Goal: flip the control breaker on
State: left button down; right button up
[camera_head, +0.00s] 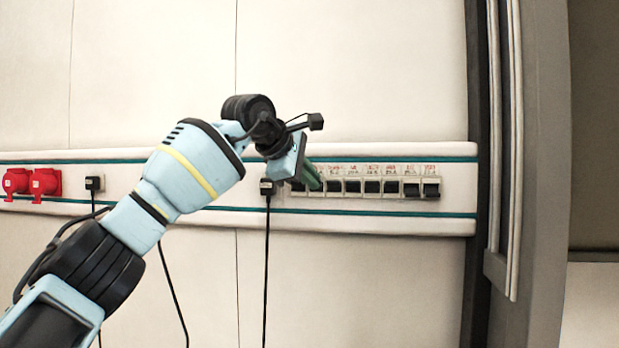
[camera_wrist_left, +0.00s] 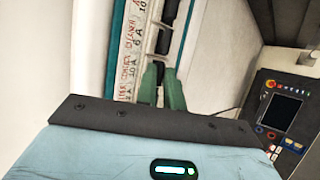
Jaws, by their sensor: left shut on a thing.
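A row of breakers with dark switches (camera_head: 372,186) sits in the white wall rail, with small labels above. My left gripper (camera_head: 314,178) reaches its green fingers to the left part of this row. In the left wrist view the fingers (camera_wrist_left: 162,82) close around one dark breaker switch (camera_wrist_left: 160,70), beside a label strip (camera_wrist_left: 127,58) where the word CONTROL can be read. The gripper is shut on that switch, the control breaker by its label. Its lever position is hidden by the fingers. My right gripper is in neither view.
Black plugs (camera_head: 95,184) and red sockets (camera_head: 45,182) sit on the rail to the left; cables hang below. A dark post and pipes (camera_head: 497,130) stand right of the rail. The left wrist view shows a control panel with a screen (camera_wrist_left: 279,113) at right.

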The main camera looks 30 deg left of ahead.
pick_arm(q)
jog(key=shift+f, duration=0.15)
jog(key=c, duration=1.5)
grip_release()
jog(key=shift+w, duration=0.1)
jog(key=shift+r, duration=0.2)
jog(key=shift+v, duration=3.9)
